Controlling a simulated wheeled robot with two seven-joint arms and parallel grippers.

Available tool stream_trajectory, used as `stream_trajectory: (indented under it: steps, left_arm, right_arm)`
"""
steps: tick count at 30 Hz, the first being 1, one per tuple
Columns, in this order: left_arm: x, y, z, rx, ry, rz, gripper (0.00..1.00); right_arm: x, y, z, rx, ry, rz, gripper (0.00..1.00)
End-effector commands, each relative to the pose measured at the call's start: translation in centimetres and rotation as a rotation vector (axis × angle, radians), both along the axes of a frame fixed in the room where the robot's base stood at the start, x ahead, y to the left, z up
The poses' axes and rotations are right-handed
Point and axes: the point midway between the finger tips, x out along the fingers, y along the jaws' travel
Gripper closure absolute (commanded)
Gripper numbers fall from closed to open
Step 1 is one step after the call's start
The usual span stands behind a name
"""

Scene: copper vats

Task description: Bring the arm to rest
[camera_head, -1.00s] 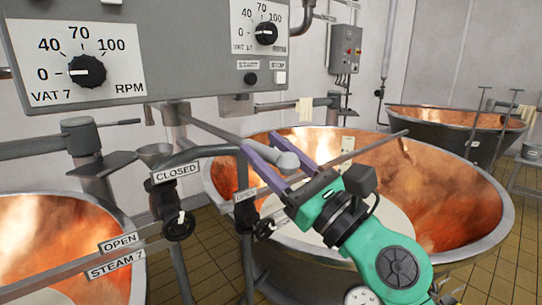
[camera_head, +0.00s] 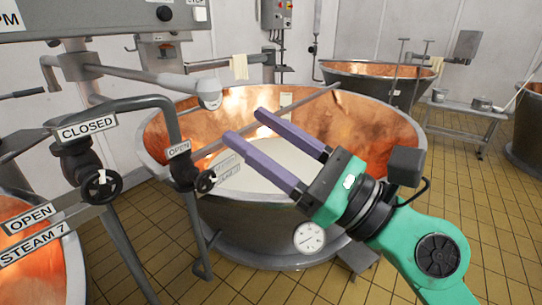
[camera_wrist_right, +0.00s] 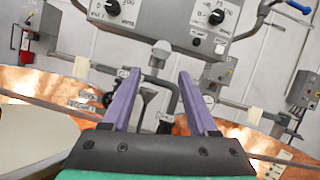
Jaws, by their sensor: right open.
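My right gripper (camera_head: 245,128) has two purple fingers held apart with nothing between them. It is above the near rim of the middle copper vat (camera_head: 385,125), to the right of the steam pipes. The green right arm (camera_head: 400,235) comes in from the lower right. In the right wrist view the open fingers (camera_wrist_right: 155,80) point toward the grey control panel (camera_wrist_right: 180,20) and the pipes under it. My left gripper is not in view.
Steam valves (camera_head: 100,185) with OPEN and CLOSED labels stand at the left, close to the fingers' left side. Another copper vat (camera_head: 375,75) and a bench (camera_head: 465,108) stand behind. Tiled floor (camera_head: 490,210) is free at the right.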

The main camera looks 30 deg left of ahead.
Motion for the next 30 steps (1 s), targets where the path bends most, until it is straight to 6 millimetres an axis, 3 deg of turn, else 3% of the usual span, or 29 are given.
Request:
stream_trajectory:
  steps: [5, 20, 23, 26, 27, 29, 30]
  left_arm:
    - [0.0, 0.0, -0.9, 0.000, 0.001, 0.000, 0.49]
    - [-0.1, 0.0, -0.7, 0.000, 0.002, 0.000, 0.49]
    - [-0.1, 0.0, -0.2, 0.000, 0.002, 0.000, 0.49]
    - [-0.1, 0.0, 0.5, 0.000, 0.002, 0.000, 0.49]
    - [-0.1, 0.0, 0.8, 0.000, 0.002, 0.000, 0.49]
    - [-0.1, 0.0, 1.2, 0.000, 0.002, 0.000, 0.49]
    - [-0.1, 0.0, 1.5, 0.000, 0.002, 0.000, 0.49]
  right_arm:
    - [-0.1, -1.6, -0.7, 0.000, -0.001, 0.000, 0.41]
    - [0.4, -1.8, -0.6, 0.006, 0.022, -0.003, 0.41]
    - [3.7, -2.5, -1.1, 0.043, 0.166, -0.020, 0.41]
    - [10.4, -4.5, -3.1, 0.130, 0.456, -0.060, 0.41]
    - [13.4, -5.7, -4.7, 0.177, 0.593, -0.080, 0.41]
    - [17.7, -7.8, -7.7, 0.256, 0.799, -0.112, 0.41]
    - [20.2, -9.2, -10.2, 0.312, 0.932, -0.136, 0.41]
